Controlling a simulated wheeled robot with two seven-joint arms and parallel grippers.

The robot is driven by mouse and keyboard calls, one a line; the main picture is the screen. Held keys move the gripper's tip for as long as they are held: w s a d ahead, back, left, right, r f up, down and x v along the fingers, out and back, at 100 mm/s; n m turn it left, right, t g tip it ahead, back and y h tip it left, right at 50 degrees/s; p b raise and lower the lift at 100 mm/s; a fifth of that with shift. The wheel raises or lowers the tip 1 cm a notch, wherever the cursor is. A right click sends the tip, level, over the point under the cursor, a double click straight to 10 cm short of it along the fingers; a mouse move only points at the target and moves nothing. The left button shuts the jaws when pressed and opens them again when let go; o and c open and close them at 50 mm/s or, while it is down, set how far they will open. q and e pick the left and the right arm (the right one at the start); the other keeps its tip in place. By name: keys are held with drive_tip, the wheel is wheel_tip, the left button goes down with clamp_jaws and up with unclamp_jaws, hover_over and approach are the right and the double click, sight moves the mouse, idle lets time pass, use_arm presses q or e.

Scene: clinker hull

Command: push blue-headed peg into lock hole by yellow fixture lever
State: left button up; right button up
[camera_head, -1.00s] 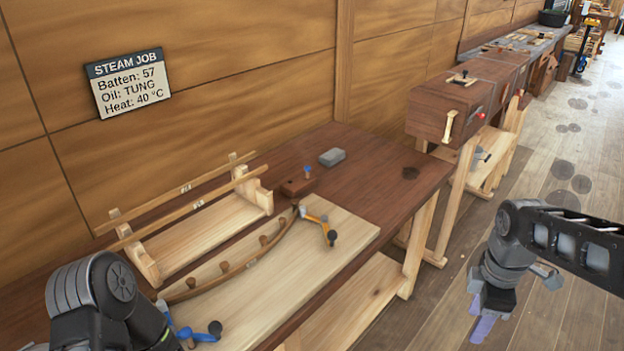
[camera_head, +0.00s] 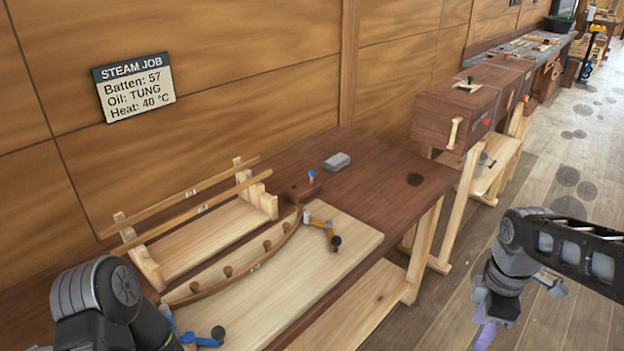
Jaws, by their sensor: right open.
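The blue-headed peg (camera_head: 311,176) stands upright in a small dark wooden block (camera_head: 301,191) on the bench, just behind the pale bending board. The lock hole cannot be made out at this size. My right gripper (camera_head: 487,328) hangs open over the floor at the right, well away from the bench, with purple fingers.
The pale board (camera_head: 335,262) carries several round pegs along the batten and a blue lever (camera_head: 205,338) at its near end. A wooden rack (camera_head: 205,240) with battens stands behind. A grey block (camera_head: 337,161) lies on the bench (camera_head: 385,205).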

idle(0.3)
drive_tip(key=shift+a+f, duration=0.2)
drive_tip(key=shift+f, duration=0.15)
drive_tip(key=shift+c, duration=0.8)
drive_tip(key=s+a+f+m+y+b, duration=0.15)
drive_tip(key=a+f+m, duration=0.25)
drive_tip(key=a+f, duration=0.6)
drive_tip(key=s+a+f+m+y, duration=0.1)
drive_tip(key=a+f+m+y, duration=0.15)
drive_tip(key=a+f, duration=0.75)
drive_tip(key=s+a+f+m+b, duration=0.1)
drive_tip(key=s+a+f+m, duration=0.3)
drive_tip(key=s+f+m, duration=0.5)
drive_tip(key=s+f, duration=0.3)
drive_tip(key=f, duration=0.2)
drive_tip(key=shift+s+f+m, duration=0.35)
drive_tip(key=shift+s+f, duration=0.05)
